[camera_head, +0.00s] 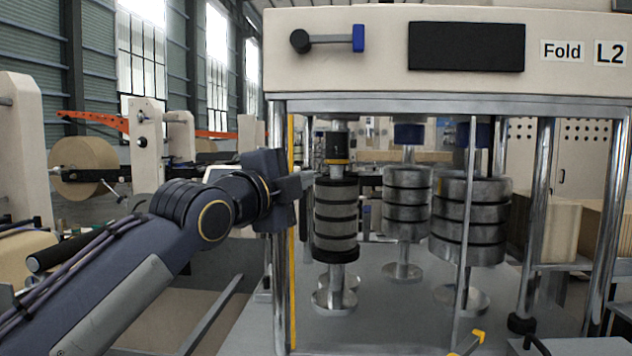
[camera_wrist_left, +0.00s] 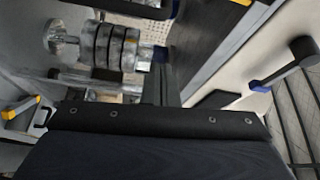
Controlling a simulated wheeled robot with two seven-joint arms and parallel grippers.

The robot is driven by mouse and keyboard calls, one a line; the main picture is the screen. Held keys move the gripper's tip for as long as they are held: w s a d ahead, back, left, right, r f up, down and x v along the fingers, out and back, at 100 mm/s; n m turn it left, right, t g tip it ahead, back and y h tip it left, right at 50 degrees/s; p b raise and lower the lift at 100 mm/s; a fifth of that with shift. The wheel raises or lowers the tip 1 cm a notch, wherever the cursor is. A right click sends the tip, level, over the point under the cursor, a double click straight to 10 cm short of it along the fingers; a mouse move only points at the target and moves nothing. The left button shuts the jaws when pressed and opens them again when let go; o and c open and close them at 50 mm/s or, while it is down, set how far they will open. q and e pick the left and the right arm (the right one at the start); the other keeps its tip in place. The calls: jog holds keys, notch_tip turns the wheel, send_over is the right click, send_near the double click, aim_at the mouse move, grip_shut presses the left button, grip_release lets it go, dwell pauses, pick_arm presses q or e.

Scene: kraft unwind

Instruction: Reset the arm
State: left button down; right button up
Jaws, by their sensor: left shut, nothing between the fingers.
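My left arm comes in from the left in the head view. Its left gripper (camera_head: 303,184) is at the left front post of the machine labelled Fold L2 (camera_head: 450,100), level with the stacked rollers. The gripper is shut and holds nothing. In the left wrist view its dark body fills the bottom, and the narrow shut fingers (camera_wrist_left: 162,86) point up toward the machine. My right gripper is in neither view.
Stacked metal rollers (camera_head: 336,222) stand inside the machine frame. A lever with a blue end (camera_head: 358,38) and a black panel (camera_head: 466,47) are on its upper front. Chrome posts (camera_head: 540,220) bound the frame. A brown paper roll (camera_head: 88,165) is at the left.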

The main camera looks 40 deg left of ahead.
pick_arm(q)
jog(key=shift+s+d, duration=0.25)
jog(key=shift+s, duration=0.35)
jog(key=shift+s+d, duration=0.2)
jog(key=shift+s, duration=0.35)
jog(key=s+d+f+n+g+h+p, duration=0.1)
jog(key=s+d+f+n+g+p, duration=0.2)
jog(key=f, duration=0.8)
jog(key=s+d+f+n+g+h, duration=0.15)
jog(key=d+f+n+g, duration=0.3)
jog(key=f, duration=0.65)
jog(key=s+d+f+n+g+h, duration=0.1)
jog(key=s+d+f+n, duration=0.1)
jog(key=s+f+n, duration=0.1)
jog(key=s+d+f+n+g+h+p, duration=0.1)
jog(key=s+d+f+n+g, duration=0.1)
jog(key=s+f, duration=0.3)
jog(key=s+d+f+n+g+h+p, duration=0.1)
jog(key=s+d+f+n, duration=0.3)
jog(key=f, duration=0.5)
jog(key=shift+d+g, duration=0.25)
jog(key=shift+g, duration=0.5)
jog(key=shift+n, duration=0.25)
